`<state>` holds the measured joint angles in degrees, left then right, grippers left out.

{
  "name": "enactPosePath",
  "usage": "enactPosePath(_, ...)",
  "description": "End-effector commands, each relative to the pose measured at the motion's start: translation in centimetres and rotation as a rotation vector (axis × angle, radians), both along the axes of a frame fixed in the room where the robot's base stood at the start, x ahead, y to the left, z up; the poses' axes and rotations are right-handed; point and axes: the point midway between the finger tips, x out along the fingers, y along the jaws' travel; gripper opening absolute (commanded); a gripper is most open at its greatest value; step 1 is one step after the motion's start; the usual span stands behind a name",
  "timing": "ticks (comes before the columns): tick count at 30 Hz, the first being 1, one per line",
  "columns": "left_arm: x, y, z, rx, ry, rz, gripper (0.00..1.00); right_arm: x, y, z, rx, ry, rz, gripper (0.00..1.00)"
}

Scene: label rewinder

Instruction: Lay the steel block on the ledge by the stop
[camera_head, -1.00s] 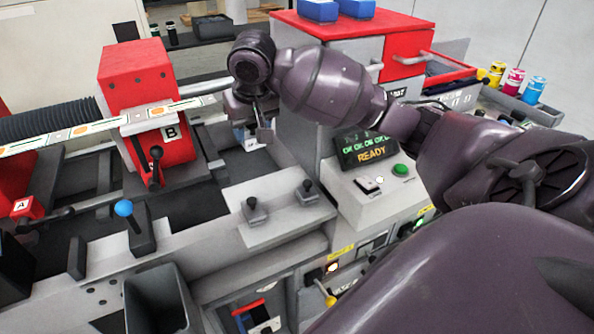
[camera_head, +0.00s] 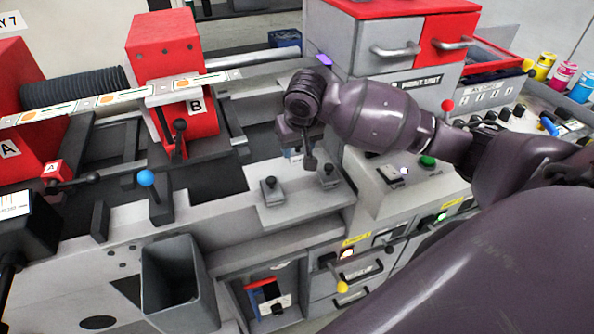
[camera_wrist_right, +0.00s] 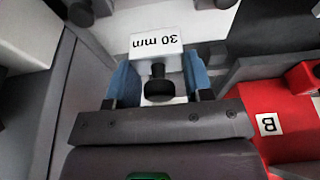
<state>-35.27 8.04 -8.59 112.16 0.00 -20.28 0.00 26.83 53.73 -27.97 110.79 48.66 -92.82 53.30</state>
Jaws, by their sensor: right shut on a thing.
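My right gripper (camera_wrist_right: 155,85) is shut on a pale block marked "30 mm" (camera_wrist_right: 143,43), with a black knob, between its blue fingers. In the head view the gripper (camera_head: 300,145) hangs just behind a light plate, and the held block is mostly hidden by the wrist. Two small steel blocks with black knobs, the left one (camera_head: 270,191) and the right one (camera_head: 328,178), stand on that plate (camera_head: 300,208). A grey front rail (camera_head: 215,225) runs left from it, with dark upright pieces on it. I cannot tell which part is the stop. My left gripper is out of view.
A red unit marked B (camera_head: 170,60) stands behind left, with a printed strip passing it. A blue-ball lever (camera_head: 147,178) rises from the front rail. A grey bin (camera_head: 180,285) is below. A control box with a green button (camera_head: 427,161) stands right.

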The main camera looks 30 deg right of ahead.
Motion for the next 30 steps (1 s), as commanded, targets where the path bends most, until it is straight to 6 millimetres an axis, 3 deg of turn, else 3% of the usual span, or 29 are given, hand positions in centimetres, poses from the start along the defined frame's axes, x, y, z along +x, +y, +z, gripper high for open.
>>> enactPosePath(6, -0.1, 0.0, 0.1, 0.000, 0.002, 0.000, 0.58, 0.0, 0.0, -3.5, 0.001, 0.002, -0.001, 0.00)
enactPosePath(14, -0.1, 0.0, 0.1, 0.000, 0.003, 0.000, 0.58, 0.0, 0.0, -5.0, 0.000, 0.001, -0.001, 0.00)
enactPosePath(21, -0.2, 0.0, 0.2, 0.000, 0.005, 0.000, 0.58, 0.0, 0.0, -8.1, 0.001, 0.002, -0.001, 0.00)
enactPosePath(30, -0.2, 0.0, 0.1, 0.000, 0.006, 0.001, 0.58, 0.0, 0.0, -8.5, 0.000, 0.000, 0.000, 0.00)
